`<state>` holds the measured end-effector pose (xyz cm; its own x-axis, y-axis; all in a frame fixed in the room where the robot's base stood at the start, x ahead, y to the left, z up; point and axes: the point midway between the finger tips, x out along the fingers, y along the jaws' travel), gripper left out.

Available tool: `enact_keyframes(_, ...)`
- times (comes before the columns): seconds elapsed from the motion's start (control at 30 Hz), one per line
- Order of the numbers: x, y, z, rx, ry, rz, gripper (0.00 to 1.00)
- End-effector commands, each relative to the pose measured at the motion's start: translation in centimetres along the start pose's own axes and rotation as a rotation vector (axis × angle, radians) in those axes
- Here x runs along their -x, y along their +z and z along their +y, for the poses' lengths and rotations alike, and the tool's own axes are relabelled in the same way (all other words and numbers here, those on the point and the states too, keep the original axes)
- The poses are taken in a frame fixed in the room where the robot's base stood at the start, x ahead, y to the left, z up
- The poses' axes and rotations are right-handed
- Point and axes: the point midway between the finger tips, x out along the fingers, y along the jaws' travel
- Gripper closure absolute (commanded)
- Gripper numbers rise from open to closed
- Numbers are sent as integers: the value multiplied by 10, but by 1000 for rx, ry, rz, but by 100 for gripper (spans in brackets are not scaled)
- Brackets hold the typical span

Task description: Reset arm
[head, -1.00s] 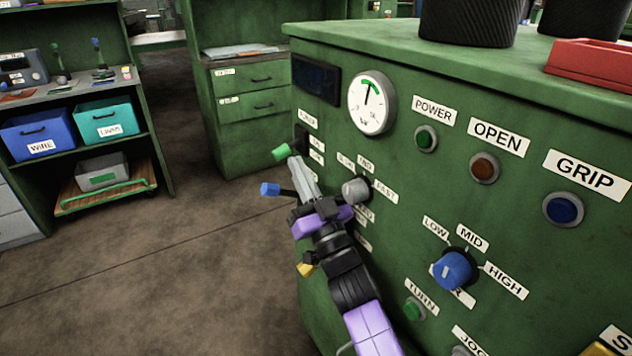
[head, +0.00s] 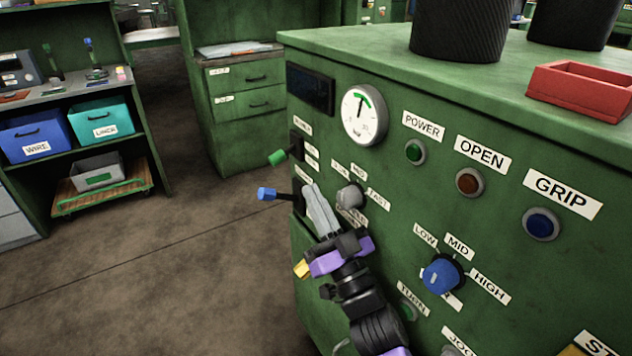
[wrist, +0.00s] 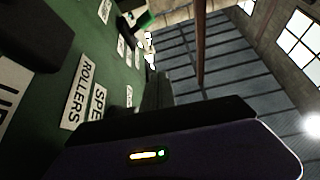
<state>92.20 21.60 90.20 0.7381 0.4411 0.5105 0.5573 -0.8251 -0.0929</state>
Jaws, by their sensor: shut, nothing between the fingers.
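My gripper (head: 312,192) shows in the head view in front of the green machine panel, its grey fingers shut together with nothing between them. Its tips are close to the blue-tipped lever (head: 268,194) and left of the grey knob (head: 351,194). I cannot tell whether they touch the panel. The green-tipped lever (head: 278,157) sticks out above the gripper. In the wrist view my gripper's dark fingers (wrist: 157,90) point along the panel, next to a label reading ROLLERS (wrist: 79,91).
The green machine (head: 400,200) fills the right side, with a dial gauge (head: 364,115), a blue selector knob (head: 442,273) and several buttons. A red tray (head: 580,92) lies on its top. Open floor (head: 170,270) lies to the left, before shelves with blue and teal bins.

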Motion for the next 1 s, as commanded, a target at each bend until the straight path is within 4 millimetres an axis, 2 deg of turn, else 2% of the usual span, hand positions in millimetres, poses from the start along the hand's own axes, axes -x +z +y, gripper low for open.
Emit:
enact_keyframes(0.17, 9, 3, -1, -6, 13, -5, 100)
enact_keyframes(0.27, 32, 10, -2, -20, 47, -19, 100)
enact_keyframes(0.47, 114, 23, -6, -45, 172, -78, 100)
enact_keyframes(0.63, 190, 25, -10, -47, 279, -148, 100)
enact_keyframes(0.83, 276, 15, -18, -29, 392, -249, 100)
enact_keyframes(1.0, 345, -5, -28, 1, 471, -349, 100)
